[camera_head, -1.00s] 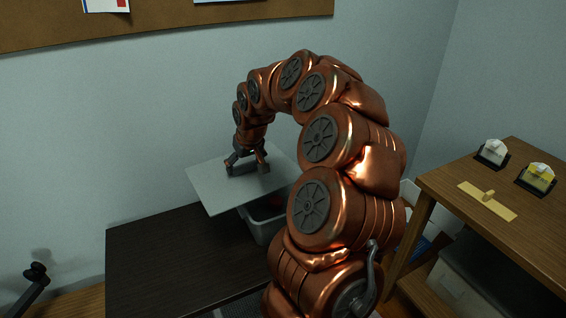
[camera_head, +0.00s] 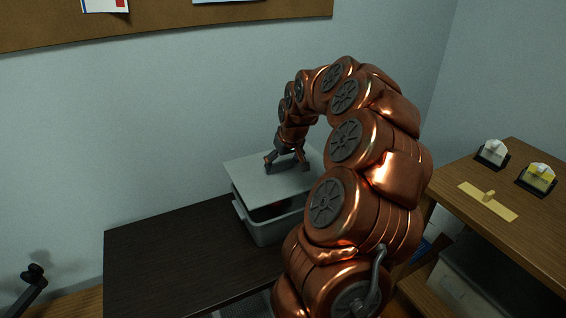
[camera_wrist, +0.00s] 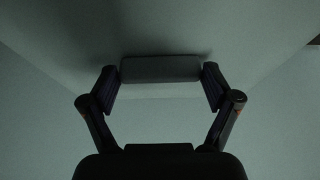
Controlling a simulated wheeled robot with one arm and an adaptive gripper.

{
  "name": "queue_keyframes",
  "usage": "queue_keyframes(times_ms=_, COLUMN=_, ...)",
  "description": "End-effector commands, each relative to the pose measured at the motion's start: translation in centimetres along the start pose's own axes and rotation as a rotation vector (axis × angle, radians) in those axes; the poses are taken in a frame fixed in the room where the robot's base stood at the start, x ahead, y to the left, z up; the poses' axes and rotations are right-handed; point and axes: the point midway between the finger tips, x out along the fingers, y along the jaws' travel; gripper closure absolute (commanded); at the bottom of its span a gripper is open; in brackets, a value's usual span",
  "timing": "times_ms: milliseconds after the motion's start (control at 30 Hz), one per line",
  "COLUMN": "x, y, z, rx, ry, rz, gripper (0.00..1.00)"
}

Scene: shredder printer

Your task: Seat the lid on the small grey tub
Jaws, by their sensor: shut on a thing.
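The lid (camera_head: 255,175) is a flat light-grey panel with a dark grey handle (camera_head: 284,166) on top. My gripper (camera_head: 287,163) is shut on that handle, which also shows between the fingers in the wrist view (camera_wrist: 160,69). The small grey tub (camera_head: 262,229) stands on the dark table below the lid. The lid is over the tub, tilted, with a dark gap between them at the front. Something reddish shows in the gap. My arm hides the right side of the tub and lid.
The dark table (camera_head: 170,255) is bare left of the tub. A wall stands behind it. A wooden desk (camera_head: 465,200) at the right holds two small card holders (camera_head: 491,153) and a yellowish plate (camera_head: 487,201). A grey bin (camera_head: 475,285) sits under the desk.

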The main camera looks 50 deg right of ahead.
Motion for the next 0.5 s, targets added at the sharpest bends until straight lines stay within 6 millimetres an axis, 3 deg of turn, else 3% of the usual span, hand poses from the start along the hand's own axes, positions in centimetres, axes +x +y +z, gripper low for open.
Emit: queue_keyframes(times_ms=500, x=3.3, y=0.0, z=1.4, rx=0.000, ry=0.001, rz=0.001, gripper=0.53)
